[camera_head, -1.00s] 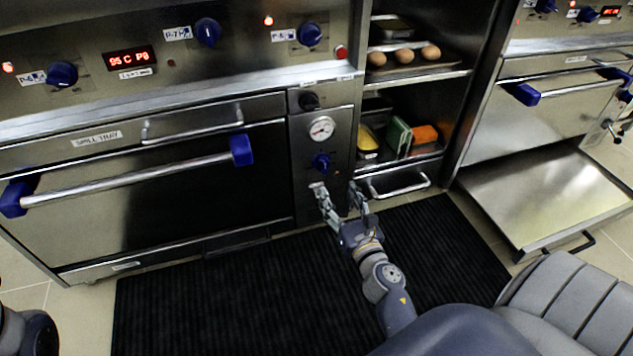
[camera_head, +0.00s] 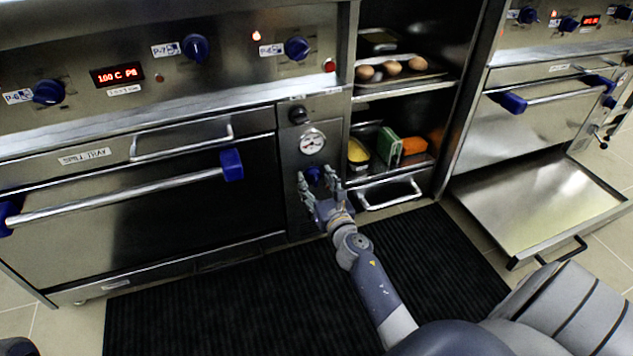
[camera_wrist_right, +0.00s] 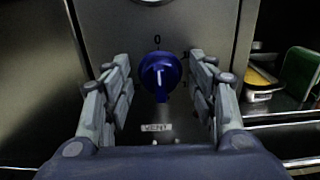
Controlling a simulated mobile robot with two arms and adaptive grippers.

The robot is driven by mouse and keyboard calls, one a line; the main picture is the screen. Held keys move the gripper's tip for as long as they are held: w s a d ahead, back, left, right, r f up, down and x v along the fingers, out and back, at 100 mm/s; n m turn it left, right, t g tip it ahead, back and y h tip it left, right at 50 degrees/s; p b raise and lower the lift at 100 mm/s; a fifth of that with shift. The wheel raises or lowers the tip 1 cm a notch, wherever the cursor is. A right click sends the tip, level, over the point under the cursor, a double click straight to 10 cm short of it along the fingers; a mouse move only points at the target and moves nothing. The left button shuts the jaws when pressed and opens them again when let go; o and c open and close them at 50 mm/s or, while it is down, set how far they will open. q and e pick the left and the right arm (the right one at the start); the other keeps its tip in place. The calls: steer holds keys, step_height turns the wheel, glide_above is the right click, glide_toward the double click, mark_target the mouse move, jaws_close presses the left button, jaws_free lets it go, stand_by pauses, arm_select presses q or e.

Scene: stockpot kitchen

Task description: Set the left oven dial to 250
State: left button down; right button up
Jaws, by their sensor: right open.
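A blue dial (camera_head: 313,175) sits on the narrow steel panel right of the left oven, below a round white gauge (camera_head: 312,142). In the right wrist view the dial (camera_wrist_right: 160,72) has a "0" above it and a label reading "VENT" below. Its pale pointer line points about straight down. My right gripper (camera_head: 320,178) is open, with one finger on each side of the dial. In the right wrist view both fingers (camera_wrist_right: 160,85) appear apart from the dial. I see no 250 mark. My left gripper is out of view.
The left oven's door handle (camera_head: 120,195) is left of the dial. A drawer handle (camera_head: 390,192) and shelves with food (camera_head: 388,150) are to the right. A black mat (camera_head: 250,300) covers the floor. The right oven has a lowered steel panel (camera_head: 540,190).

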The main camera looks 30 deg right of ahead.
steer(key=shift+c, duration=0.6)
steer(key=c, duration=0.9)
steer(key=shift+c, duration=0.2)
